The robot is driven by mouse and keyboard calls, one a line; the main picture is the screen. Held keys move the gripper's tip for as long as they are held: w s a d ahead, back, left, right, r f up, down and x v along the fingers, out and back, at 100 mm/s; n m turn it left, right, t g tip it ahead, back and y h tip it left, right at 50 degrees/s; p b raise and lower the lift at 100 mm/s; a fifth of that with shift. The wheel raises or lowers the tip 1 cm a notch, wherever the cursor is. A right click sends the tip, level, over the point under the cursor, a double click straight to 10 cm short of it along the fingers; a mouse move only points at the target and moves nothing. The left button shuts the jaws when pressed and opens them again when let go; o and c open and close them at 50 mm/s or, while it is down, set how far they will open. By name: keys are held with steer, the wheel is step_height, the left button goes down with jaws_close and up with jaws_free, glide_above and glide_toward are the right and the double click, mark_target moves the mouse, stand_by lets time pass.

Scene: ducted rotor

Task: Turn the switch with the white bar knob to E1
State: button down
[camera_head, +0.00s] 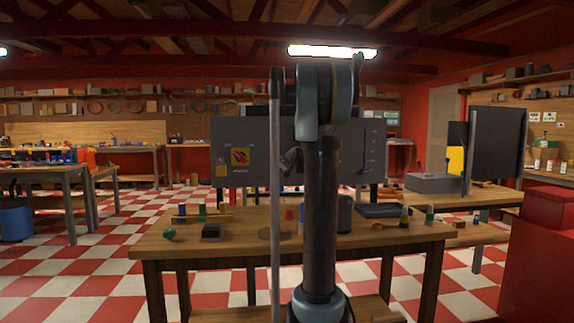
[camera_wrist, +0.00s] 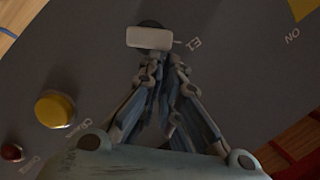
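The white bar knob (camera_wrist: 148,38) is on a dark grey panel (camera_wrist: 240,85) in the wrist view. Its bar lies across the picture, and its right end points toward a short tick mark and the E1 label (camera_wrist: 194,43). My gripper (camera_wrist: 166,58) is just below the knob in that view, with its fingertips close together and the whole bar face visible beyond them. I see nothing between the fingers; contact with the knob cannot be told.
A yellow round button (camera_wrist: 55,109) and a small red one (camera_wrist: 11,152) are on the panel at lower left. A yellow plate with a red switch (camera_head: 240,157) is on its left part. The workbench (camera_head: 200,244) holds several small items and a dark tray (camera_head: 384,210).

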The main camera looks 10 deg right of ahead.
steer(key=s+d+r, duration=0.4)
steer(key=s, duration=0.6)
steer(key=s+a+f+n+g+y, duration=0.3)
steer(key=s+a+f+n+g, duration=0.3)
steer(key=s+a+f, duration=1.15)
steer(key=s+d+f+n+g+h, duration=0.1)
steer(key=s+f+g, duration=0.1)
steer(key=s+f, duration=0.4)
steer(key=s+d+f+n+g+h, duration=0.1)
steer(key=s+d+f+g+h, duration=0.1)
steer(key=s+f, duration=0.5)
steer(key=s+d+f+n+g+h, duration=0.1)
steer(key=s+f, duration=0.6)
steer(key=s, duration=0.9)
steer(key=g+h, duration=0.1)
steer(key=g, duration=0.1)
steer(key=shift+d+g, duration=0.2)
steer(key=shift+g, duration=0.2)
steer(key=shift+s, duration=0.1)
